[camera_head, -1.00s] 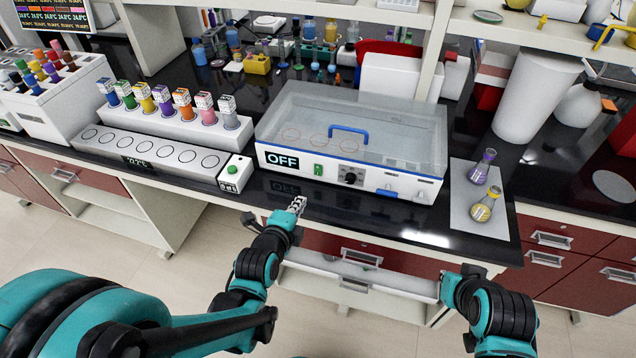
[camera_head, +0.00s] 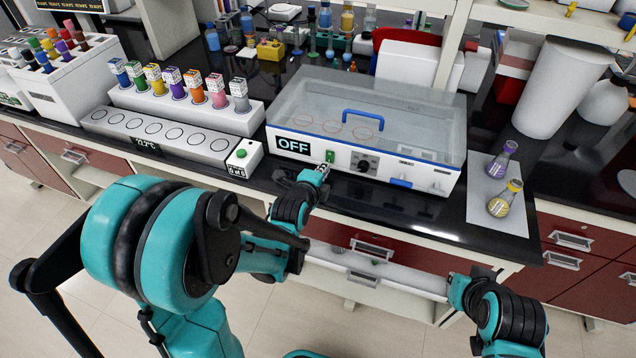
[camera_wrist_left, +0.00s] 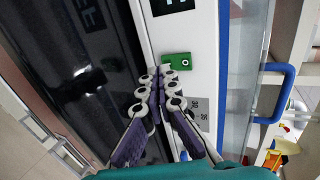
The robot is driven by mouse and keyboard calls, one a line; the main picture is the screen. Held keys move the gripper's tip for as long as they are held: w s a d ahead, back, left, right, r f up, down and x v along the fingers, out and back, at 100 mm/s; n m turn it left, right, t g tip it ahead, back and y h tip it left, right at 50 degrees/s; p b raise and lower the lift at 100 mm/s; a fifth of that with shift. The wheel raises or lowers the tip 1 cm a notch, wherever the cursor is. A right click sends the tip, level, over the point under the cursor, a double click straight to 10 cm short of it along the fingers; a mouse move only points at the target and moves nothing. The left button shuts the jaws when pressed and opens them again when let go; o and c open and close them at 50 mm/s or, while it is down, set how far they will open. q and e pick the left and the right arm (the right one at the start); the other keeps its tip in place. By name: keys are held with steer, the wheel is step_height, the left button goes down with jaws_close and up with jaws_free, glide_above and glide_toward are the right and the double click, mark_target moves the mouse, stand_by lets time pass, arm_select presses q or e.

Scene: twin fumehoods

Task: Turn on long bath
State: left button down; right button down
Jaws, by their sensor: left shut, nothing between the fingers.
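The long bath (camera_head: 420,150) is a white box with a clear lid and a blue handle, on the black bench. Its display (camera_head: 293,146) reads OFF. A green switch (camera_head: 330,156) is on its front panel, beside a black knob. My left gripper (camera_head: 323,168) is shut and empty, its tips just in front of the panel by the green switch. In the left wrist view the shut fingertips (camera_wrist_left: 166,70) are very near the green switch (camera_wrist_left: 177,60); I cannot tell whether they touch. My right arm is at the lower right; its gripper (camera_head: 455,284) shows only partly, below the bench edge.
A white heating block (camera_head: 160,136) with a green button and a rack of coloured vials stand left of the bath. Two flasks, purple (camera_head: 502,158) and yellow (camera_head: 505,199), stand on a white mat (camera_head: 483,211) at the right.

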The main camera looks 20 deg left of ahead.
mark_target(330, 157)
arm_select(q)
steer(key=shift+w, duration=0.9)
steer(key=shift+f, duration=0.1)
steer(key=shift+w+f+b, duration=0.2)
steer(key=shift+w+b, duration=0.15)
steer(key=shift+b, duration=0.15)
steer(key=shift+r, duration=0.1)
steer(key=shift+r+p, duration=0.7)
steer(key=shift+r, duration=0.1)
steer(key=shift+d, duration=0.1)
